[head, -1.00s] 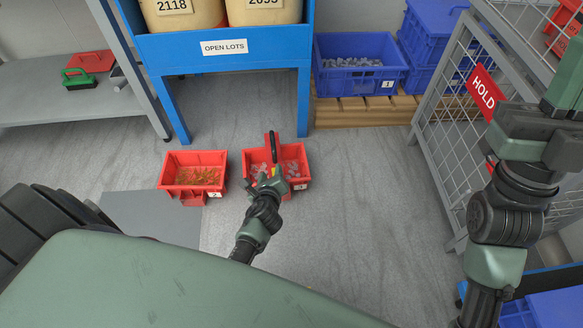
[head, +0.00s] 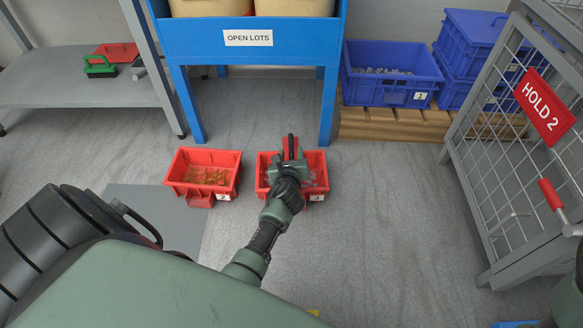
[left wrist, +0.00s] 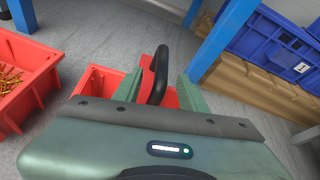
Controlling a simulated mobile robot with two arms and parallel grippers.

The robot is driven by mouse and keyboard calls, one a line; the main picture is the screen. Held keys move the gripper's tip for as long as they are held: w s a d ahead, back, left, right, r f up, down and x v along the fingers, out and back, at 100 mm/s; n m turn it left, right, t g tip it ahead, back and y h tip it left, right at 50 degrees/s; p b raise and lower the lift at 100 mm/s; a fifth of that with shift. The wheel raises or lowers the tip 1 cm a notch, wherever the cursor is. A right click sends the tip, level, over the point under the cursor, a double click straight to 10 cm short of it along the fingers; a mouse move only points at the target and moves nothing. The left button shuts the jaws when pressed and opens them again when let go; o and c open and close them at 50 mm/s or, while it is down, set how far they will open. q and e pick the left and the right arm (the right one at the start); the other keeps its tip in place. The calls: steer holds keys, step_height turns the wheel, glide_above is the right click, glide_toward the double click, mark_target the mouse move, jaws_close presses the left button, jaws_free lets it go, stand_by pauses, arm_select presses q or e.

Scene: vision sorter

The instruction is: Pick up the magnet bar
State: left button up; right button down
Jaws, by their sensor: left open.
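A red piece with a black arched handle, which looks like the magnet bar (head: 291,142), stands at the right-hand red bin (head: 318,158). In the left wrist view the black handle (left wrist: 159,76) rises between the two green fingers of my left gripper (left wrist: 160,88). The fingers are open, one on each side, with no clear grip on it. In the head view my left gripper (head: 289,160) is over that bin and hides much of its inside and the lower part of the bar. My right gripper is out of view.
A second red bin (head: 176,181) with orange-brown parts stands to the left. The blue rack's legs (head: 326,105) rise behind the bins. A blue crate (head: 392,92) sits on a pallet at the back right. A wire cage (head: 500,190) stands at right. Floor between is clear.

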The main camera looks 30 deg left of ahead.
arm_select(q)
steer(key=shift+w+a+f, duration=0.1)
steer(key=shift+w, duration=0.1)
jaws_close()
stand_by(1.2)
